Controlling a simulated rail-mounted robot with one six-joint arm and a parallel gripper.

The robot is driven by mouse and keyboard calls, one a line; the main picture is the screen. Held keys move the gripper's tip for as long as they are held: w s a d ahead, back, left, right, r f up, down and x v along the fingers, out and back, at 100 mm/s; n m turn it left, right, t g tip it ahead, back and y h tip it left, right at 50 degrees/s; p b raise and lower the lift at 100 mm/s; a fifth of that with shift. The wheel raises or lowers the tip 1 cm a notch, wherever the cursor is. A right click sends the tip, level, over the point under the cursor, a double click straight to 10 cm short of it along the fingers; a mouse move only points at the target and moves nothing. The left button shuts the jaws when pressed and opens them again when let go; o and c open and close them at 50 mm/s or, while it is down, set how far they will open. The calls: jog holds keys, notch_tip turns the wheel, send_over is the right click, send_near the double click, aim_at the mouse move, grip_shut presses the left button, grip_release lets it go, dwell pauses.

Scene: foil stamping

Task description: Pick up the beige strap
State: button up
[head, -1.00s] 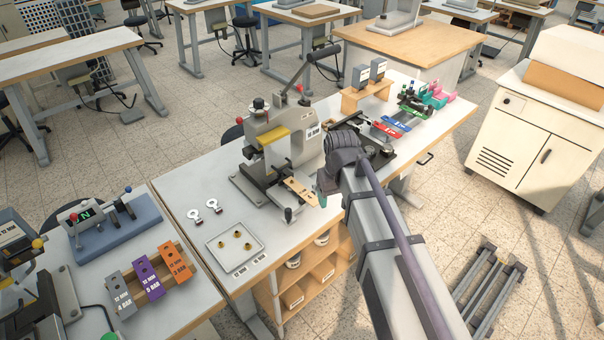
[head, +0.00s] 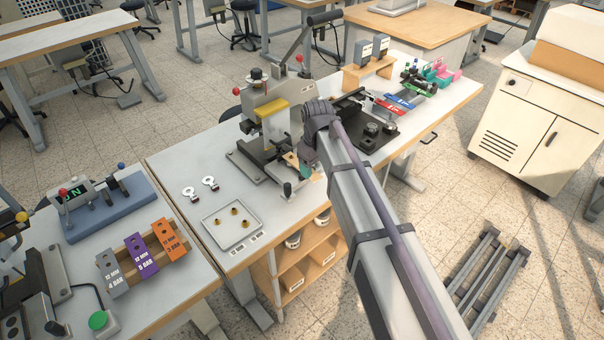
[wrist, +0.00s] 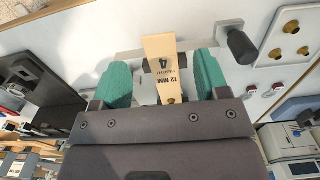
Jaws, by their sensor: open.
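The beige strap (wrist: 162,70) is a flat strip printed "12 MM" and "HEIGHT 4", seen in the wrist view. My gripper (wrist: 165,58) is open, with one green finger on each side of the strap and a visible gap to each. In the head view my gripper (head: 306,170) is at the front of the grey stamping press (head: 272,120) and hides most of the strap. I cannot tell how far the fingers are above the strap.
A tray (head: 232,221) with brass parts and two small ring-headed pieces (head: 210,183) lie left of the press. A black-knobbed handle (wrist: 241,46) is close to my right-hand finger in the wrist view. A dark fixture (head: 368,128) stands right of the press.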

aim_at(315, 176)
jog(key=shift+f+b, duration=0.5)
jog(key=shift+f, duration=0.85)
jog(key=shift+f, duration=0.25)
jog(key=shift+c, duration=0.2)
grip_shut()
